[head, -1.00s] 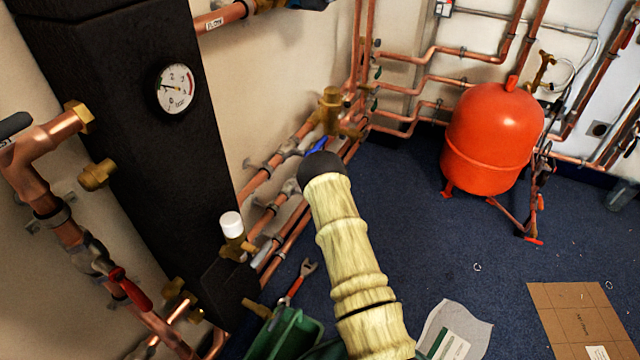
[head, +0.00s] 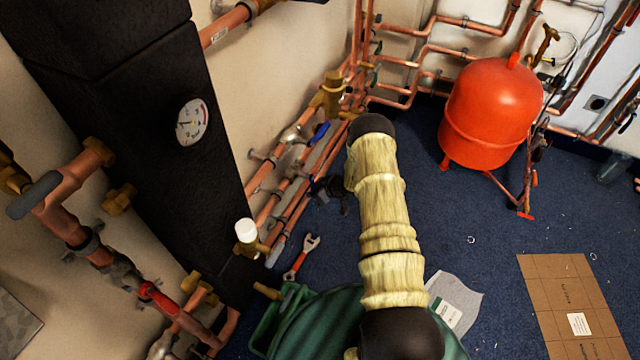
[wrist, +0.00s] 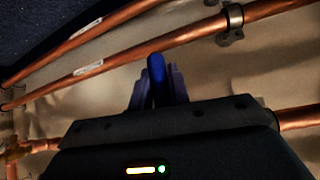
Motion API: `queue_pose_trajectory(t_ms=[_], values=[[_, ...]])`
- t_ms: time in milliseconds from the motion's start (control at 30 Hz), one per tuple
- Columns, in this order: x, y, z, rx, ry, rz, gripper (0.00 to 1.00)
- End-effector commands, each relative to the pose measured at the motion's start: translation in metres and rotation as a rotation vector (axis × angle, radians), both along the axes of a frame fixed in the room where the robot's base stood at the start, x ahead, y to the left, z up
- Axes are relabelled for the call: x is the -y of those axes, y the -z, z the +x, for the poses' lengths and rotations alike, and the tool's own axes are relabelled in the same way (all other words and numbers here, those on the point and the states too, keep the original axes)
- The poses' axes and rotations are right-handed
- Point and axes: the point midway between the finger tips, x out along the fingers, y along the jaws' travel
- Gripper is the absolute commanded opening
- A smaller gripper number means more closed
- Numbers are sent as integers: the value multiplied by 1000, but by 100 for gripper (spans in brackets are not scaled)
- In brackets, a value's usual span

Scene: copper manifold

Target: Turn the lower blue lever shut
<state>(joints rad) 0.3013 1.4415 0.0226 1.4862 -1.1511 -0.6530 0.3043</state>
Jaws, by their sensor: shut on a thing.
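In the wrist view a blue lever (wrist: 156,78) stands upright between the two fingers of my gripper (wrist: 158,90), which is shut on it. In the head view my gripper (head: 318,186) is a dark shape beside the lower copper pipes, left of my arm; the lever in it is hardly visible there. Another blue lever (head: 319,133) shows above my gripper on the wall pipes, free of it. The valve body under the held lever is hidden by my gripper in the wrist view.
Copper pipes (wrist: 130,52) run close by on wall clips. A white-capped brass valve (head: 246,231) and a wrench (head: 301,258) are nearby. A red tank (head: 491,112) stands at the back right. Cardboard (head: 569,306) lies on the blue floor, which is mostly open at right.

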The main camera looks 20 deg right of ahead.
Motion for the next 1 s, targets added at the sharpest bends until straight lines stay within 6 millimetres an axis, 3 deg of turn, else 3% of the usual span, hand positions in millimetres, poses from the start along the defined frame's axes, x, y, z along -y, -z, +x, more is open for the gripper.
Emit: queue_pose_trajectory(t_ms=[433, 467, 567, 1000], values=[[-9, 2, -6, -21, -9, 17, 0], [-10, 2, -6, -21, -9, 17, 20], [-9, 2, -6, -21, -9, 17, 39], [-1, -7, -8, -16, -4, 13, 39]])
